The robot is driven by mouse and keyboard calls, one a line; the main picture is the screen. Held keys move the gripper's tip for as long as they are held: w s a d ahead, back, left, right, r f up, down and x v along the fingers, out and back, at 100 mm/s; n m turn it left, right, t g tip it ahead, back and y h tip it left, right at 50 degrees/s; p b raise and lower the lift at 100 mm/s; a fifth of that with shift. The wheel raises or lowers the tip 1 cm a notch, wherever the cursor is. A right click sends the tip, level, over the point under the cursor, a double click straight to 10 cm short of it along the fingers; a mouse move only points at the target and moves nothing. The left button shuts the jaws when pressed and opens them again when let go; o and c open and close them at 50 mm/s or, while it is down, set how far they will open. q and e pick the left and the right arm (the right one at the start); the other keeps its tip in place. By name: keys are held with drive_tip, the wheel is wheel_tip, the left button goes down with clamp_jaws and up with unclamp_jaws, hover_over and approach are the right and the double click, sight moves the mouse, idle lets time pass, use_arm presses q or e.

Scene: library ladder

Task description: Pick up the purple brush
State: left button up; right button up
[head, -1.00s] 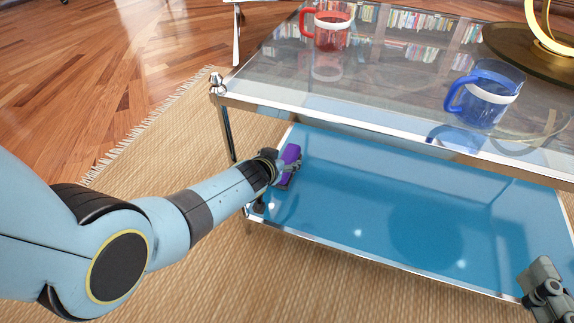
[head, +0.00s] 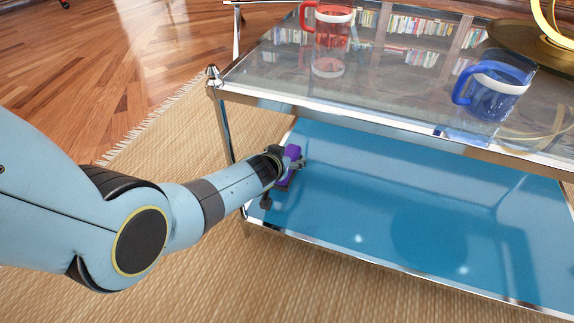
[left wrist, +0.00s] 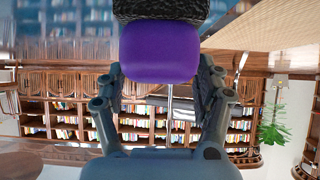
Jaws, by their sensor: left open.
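The purple brush (head: 292,152) lies at the left end of the blue lower shelf, partly covered by my left gripper (head: 284,176). In the left wrist view the brush (left wrist: 160,50) shows as a purple block with a dark, bristly part at the picture's top edge. The fingers of my left gripper (left wrist: 160,78) are apart, one on each side of the purple block. I cannot tell whether either finger touches it. My right gripper is out of view.
A glass tabletop with a chrome frame (head: 400,135) overhangs the blue shelf (head: 400,215). A red mug (head: 330,40) and a blue mug (head: 492,92) stand on the glass. The shelf's middle is clear.

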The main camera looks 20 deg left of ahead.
use_arm(q)
drive_tip(key=c, duration=1.3)
drive_tip(key=shift+c, duration=0.2)
